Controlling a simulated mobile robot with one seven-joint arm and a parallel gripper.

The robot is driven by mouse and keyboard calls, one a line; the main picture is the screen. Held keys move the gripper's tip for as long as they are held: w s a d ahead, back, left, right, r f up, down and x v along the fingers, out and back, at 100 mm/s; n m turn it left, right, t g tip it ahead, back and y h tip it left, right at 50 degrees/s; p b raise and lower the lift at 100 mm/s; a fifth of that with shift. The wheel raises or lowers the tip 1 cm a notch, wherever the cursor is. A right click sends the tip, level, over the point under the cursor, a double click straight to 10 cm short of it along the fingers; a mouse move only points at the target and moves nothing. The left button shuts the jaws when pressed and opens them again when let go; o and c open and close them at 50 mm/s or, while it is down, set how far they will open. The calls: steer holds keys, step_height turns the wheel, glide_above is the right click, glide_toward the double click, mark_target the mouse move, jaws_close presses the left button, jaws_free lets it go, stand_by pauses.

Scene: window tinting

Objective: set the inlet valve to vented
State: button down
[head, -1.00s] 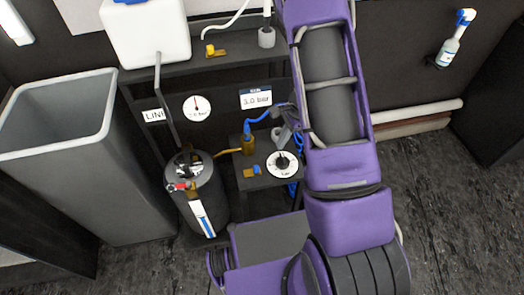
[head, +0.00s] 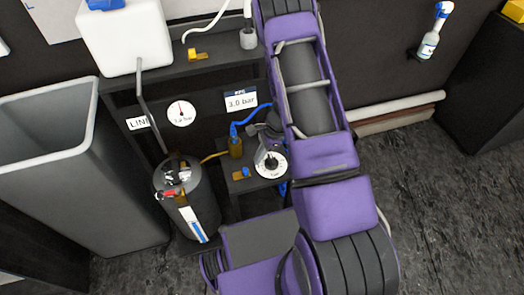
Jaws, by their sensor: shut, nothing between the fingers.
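I cannot tell for certain which fitting is the inlet valve; no label on one is readable. A small brass valve with a blue handle (head: 241,173) sits on the low dark stand, left of a round white dial (head: 271,164) marked in bar. A yellow valve (head: 197,55) sits on the upper shelf. A dark pressure tank (head: 188,205) has a red-handled fitting (head: 171,193) on top. My gripper (head: 262,152) is small and partly hidden behind my arm. Its shut, empty fingertips are over or just above the dial's upper left; contact cannot be told.
A tall grey bin (head: 110,180) stands left of the tank. A white container (head: 127,38) stands on the upper shelf. A round gauge (head: 181,113) and a 3.0 bar display (head: 241,100) are behind. A blue hose (head: 250,117) runs near my gripper. The right floor is clear.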

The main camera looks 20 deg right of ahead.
mark_target(243, 170)
steer(key=shift+x, duration=2.15)
steer(key=shift+a+b, duration=0.5)
steer(key=shift+a, duration=1.35)
steer(key=p+v, duration=0.2)
steer(key=v, duration=0.8)
steer(key=shift+d, duration=0.1)
steer(key=shift+w, duration=0.1)
